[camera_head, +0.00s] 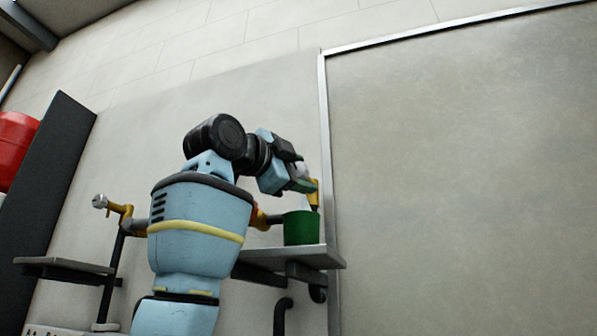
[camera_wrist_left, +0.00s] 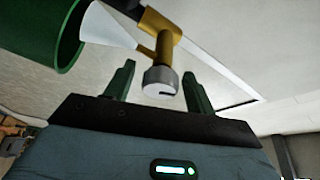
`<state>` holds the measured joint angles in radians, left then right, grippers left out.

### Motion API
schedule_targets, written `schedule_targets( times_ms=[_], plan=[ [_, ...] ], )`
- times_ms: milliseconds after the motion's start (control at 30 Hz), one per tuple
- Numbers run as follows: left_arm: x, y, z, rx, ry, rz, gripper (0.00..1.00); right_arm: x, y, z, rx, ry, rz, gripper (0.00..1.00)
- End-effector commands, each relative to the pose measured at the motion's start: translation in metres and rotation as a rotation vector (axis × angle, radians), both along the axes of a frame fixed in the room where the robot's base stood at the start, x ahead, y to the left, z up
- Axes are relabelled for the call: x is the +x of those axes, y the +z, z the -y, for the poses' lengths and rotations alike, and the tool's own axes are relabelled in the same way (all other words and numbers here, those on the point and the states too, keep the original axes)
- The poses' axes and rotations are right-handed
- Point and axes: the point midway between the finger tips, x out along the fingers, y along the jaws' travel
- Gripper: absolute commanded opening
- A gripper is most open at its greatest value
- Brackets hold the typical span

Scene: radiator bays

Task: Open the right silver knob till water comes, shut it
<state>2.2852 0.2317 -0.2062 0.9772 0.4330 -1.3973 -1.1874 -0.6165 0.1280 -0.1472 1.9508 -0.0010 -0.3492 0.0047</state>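The right silver knob (camera_wrist_left: 160,80) sits on a brass valve (camera_wrist_left: 163,32) in the left wrist view. My left gripper (camera_wrist_left: 158,86) has its two green fingers on either side of the knob, with a small gap to each. In the head view my left gripper (camera_head: 300,174) is up at this brass valve (camera_head: 314,193) and hides the knob. A white cone, looking like running water (camera_wrist_left: 108,27), widens from the valve's spout toward a green bucket (camera_wrist_left: 45,35). The bucket (camera_head: 300,229) stands on a grey shelf (camera_head: 322,257) under the valve. My right gripper is not in view.
A second silver knob (camera_head: 99,201) on a brass valve is at the left, above another grey shelf (camera_head: 62,265). A dark upright panel (camera_head: 50,200) and a red container (camera_head: 14,145) are at the far left. A large framed panel (camera_head: 460,170) fills the right.

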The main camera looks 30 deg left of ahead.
Motion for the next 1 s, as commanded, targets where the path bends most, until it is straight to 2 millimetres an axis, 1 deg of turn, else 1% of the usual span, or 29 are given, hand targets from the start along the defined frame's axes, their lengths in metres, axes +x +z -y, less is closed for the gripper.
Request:
schedule_targets(
  times_ms=[233, 367, 467, 600, 800, 900, 1000],
  plan=[
    [-0.001, 0.0, 0.0, 0.0, 0.0, 0.001, 0.55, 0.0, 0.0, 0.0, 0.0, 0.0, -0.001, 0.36],
    [-0.009, -0.001, -0.002, 0.0, 0.001, 0.002, 0.55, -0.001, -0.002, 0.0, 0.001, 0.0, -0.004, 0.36],
    [-0.02, -0.003, -0.004, 0.0, 0.001, 0.003, 0.55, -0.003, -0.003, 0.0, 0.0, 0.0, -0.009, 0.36],
    [-0.041, -0.006, -0.006, 0.0, 0.0, 0.003, 0.55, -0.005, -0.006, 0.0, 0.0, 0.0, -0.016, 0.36],
    [-0.066, -0.009, -0.009, -0.001, 0.001, 0.002, 0.55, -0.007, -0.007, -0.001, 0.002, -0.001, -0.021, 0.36],
    [-0.074, -0.01, -0.01, 0.0, -0.001, 0.001, 0.55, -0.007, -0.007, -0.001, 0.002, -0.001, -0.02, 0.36],
    [-0.077, -0.011, -0.01, 0.0, -0.001, 0.0, 0.55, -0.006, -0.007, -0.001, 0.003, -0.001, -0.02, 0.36]
  ],
)
